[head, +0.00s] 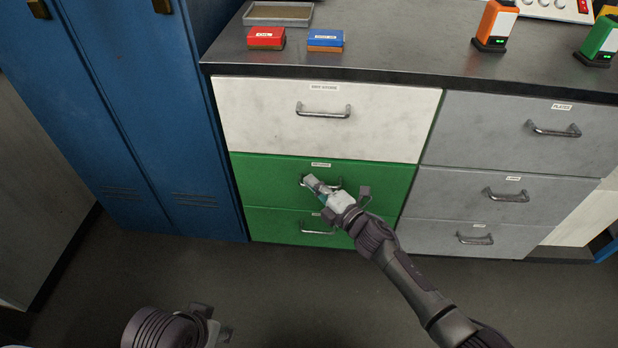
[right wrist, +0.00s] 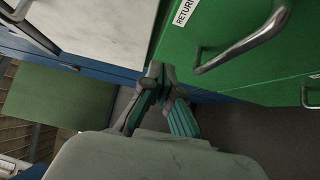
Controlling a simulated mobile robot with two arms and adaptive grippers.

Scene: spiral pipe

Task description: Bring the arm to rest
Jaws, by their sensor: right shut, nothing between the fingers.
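My right gripper (head: 312,186) is in front of the middle green drawer (head: 260,180), and its fingers are together with nothing between them. In the head view it overlaps that drawer's handle (head: 337,184). In the right wrist view the shut fingers (right wrist: 158,72) are clear of the metal handle (right wrist: 245,45), which lies to their right on the green front.
A white drawer (head: 270,120) is above, a lower green drawer (head: 275,225) below, and grey drawers (head: 470,190) stand to the right. Blue lockers (head: 150,110) stand left. The grey worktop (head: 400,40) holds a red box (head: 266,37), a blue box (head: 326,39) and a tray (head: 278,13). The floor (head: 290,290) is clear.

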